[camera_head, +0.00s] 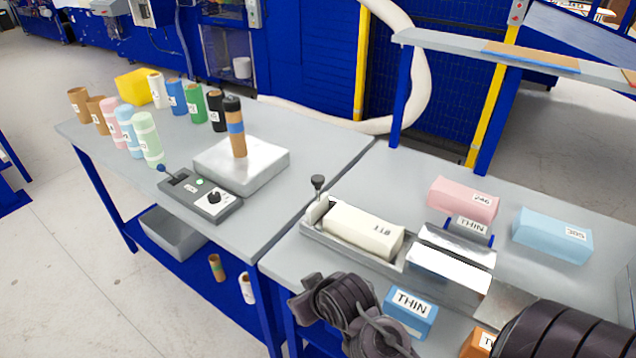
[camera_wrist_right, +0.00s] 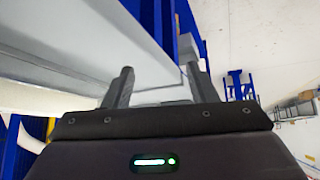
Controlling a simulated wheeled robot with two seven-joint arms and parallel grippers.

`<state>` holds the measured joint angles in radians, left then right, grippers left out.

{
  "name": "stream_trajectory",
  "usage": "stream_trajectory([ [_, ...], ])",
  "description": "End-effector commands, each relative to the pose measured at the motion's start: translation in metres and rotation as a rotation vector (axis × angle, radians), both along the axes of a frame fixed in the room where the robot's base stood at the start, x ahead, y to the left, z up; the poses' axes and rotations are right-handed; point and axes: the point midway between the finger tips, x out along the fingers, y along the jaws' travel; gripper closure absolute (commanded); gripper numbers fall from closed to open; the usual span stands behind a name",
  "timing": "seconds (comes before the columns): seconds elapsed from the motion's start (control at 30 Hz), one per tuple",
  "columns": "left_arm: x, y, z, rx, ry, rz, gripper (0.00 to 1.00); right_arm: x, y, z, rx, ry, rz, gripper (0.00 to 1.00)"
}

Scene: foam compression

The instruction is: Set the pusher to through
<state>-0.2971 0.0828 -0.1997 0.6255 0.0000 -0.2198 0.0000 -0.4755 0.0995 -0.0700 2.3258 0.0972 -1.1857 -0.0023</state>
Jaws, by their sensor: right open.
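The pusher (camera_head: 314,212) is a pale plate with a black knob (camera_head: 318,182) on a stem, at the left end of a grey metal channel (camera_head: 325,245). A cream foam block (camera_head: 363,232) lies in the channel, just right of the pusher. A shiny metal sleeve (camera_head: 455,258) covers the channel further right, clear of the pusher. My right gripper (camera_wrist_right: 160,85) is open in the right wrist view, with nothing seen between its fingers. Dark links of my arms show at the bottom of the head view, but no fingertips are visible there.
A pink block (camera_head: 463,199) and light blue block (camera_head: 552,236) lie behind the channel. A blue THIN block (camera_head: 411,310) is in front. The left table holds several rolls, a metal plate with a standing roll (camera_head: 236,135), and a control box (camera_head: 200,195).

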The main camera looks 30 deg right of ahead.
Motion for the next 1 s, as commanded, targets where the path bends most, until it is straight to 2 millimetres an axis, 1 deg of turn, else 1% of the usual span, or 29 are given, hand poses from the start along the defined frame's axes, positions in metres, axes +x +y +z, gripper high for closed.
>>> stream_trajectory([
  [0.03,-0.001,0.0,0.0,-0.001,0.001,0.0,0.64,0.013,-0.006,0.004,0.002,-0.052,-0.022,0.48],
  [0.17,-0.003,-0.001,-0.001,-0.001,0.004,0.0,0.64,0.045,-0.024,0.014,0.0,-0.197,-0.082,0.48],
  [0.27,-0.003,-0.002,-0.001,-0.002,0.006,0.001,0.64,0.07,-0.041,0.025,-0.01,-0.325,-0.135,0.48],
  [0.4,-0.004,-0.004,-0.001,-0.004,0.006,0.002,0.64,0.104,-0.073,0.046,-0.04,-0.531,-0.22,0.48],
  [0.5,-0.005,-0.003,-0.001,-0.004,0.007,0.002,0.64,0.122,-0.098,0.066,-0.074,-0.688,-0.284,0.48],
  [0.6,-0.006,-0.003,-0.001,-0.003,0.009,0.002,0.64,0.132,-0.117,0.082,-0.109,-0.809,-0.331,0.48],
  [0.7,-0.006,-0.003,-0.001,-0.003,0.01,0.001,0.64,0.136,-0.128,0.091,-0.133,-0.878,-0.358,0.48],
  [0.77,-0.006,-0.003,0.001,-0.003,0.01,0.001,0.64,0.139,-0.132,0.094,-0.14,-0.897,-0.365,0.48],
  [0.87,-0.006,-0.003,0.005,-0.003,0.01,0.001,0.64,0.149,-0.137,0.098,-0.144,-0.909,-0.367,0.48],
  [1.0,-0.006,-0.003,0.012,-0.003,0.01,0.001,0.64,0.17,-0.146,0.099,-0.145,-0.908,-0.367,0.48],
])
